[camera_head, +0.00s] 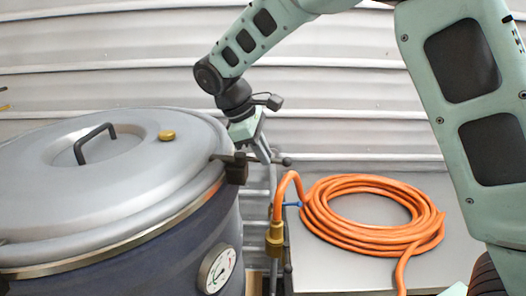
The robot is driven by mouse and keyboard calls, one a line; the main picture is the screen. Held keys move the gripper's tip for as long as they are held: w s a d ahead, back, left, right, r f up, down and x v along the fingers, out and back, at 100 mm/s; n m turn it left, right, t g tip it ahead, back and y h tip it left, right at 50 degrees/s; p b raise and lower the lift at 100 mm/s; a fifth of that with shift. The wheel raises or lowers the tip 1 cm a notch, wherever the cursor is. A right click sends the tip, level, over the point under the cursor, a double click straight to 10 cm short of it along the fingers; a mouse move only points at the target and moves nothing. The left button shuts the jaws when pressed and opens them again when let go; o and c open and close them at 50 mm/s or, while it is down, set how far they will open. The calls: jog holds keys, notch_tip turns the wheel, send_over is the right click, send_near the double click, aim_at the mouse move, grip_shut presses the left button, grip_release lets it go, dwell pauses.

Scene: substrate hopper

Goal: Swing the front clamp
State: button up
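A large drum-shaped vessel (120,245) with a grey domed lid (110,185) fills the left of the view. A dark clamp (237,170) sits on the right side of its rim. A dark bar runs at its top, and a dark round knob (287,161) shows to the right. My gripper (264,154) comes down from above, between the clamp block and the knob, close to the bar. Whether it touches the bar I cannot tell. Its fingers are small and overlap, so their opening is unclear. A dark piece (3,284) at the lower left edge is mostly cut off.
A coiled orange hose (370,215) lies on a grey table (340,268) to the right, with a brass fitting (275,238) hanging beside the vessel. A dial gauge (217,270) is on the vessel's side. A corrugated wall (100,60) stands behind.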

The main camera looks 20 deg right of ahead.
jog(key=shift+o, duration=1.4)
jog(key=s+b+v, duration=0.1)
jog(key=b+v, duration=0.2)
jog(key=v, duration=1.4)
jog(key=shift+w+r, duration=0.2)
jog(key=shift+w, duration=0.25)
jog(key=s+f+m+y+b, duration=0.3)
jog(key=s+f+b, duration=0.6)
jog(key=s+f, duration=2.1)
notch_tip(320, 180, down, 3)
jog(key=y, duration=0.2)
jog(key=shift+s+t+y, duration=0.2)
jog(key=shift+t+y, duration=0.1)
